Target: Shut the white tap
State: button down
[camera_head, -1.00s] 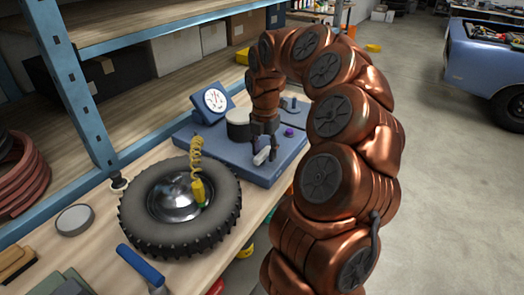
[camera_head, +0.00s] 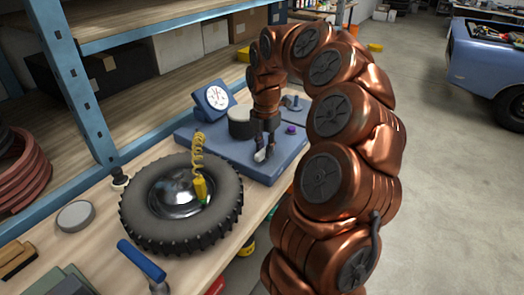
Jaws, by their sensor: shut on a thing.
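The white tap (camera_head: 260,155) is a small white handle on the blue base unit (camera_head: 205,143), near its front right part. My gripper (camera_head: 265,156) points down over the unit and is shut on the white tap. Its dark fingers cover part of the handle, so only a short pale piece shows. A blue-framed round gauge (camera_head: 216,98) stands at the back of the unit, with a dark cylinder with a pale top (camera_head: 241,122) beside it. A purple knob (camera_head: 290,129) is right of my gripper.
A blue-handled tool (camera_head: 141,261) and a round grey lid (camera_head: 75,216) are nearer. A blue shelf post (camera_head: 75,85) rises at the left.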

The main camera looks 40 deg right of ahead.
jog(key=m+b, duration=0.1)
jog(key=m, duration=0.1)
jog(key=m+b, duration=0.2)
jog(key=shift+s+d+f, duration=0.2)
jog(key=shift+d, duration=0.2)
jog(key=m+b, duration=0.3)
jog(key=m, duration=0.1)
jog(key=shift+s+m, duration=0.15)
jog(key=shift+m, duration=0.25)
jog(key=m+b, duration=0.1)
jog(key=m, duration=0.1)
jog(key=m+b, duration=0.1)
jog(key=m, duration=0.1)
jog(key=m+b, duration=0.1)
jog(key=m, duration=0.1)
jog(key=shift+s+a, duration=0.1)
jog(key=shift+a, duration=0.15)
jog(key=shift+r+m+b, duration=0.1)
jog(key=shift+m+b, duration=0.6)
jog(key=shift+m, duration=0.3)
jog(key=shift+a, duration=0.1)
jog(key=c, duration=1)
grip_release()
jog(key=shift+r, duration=0.1)
jog(key=shift+c, duration=0.2)
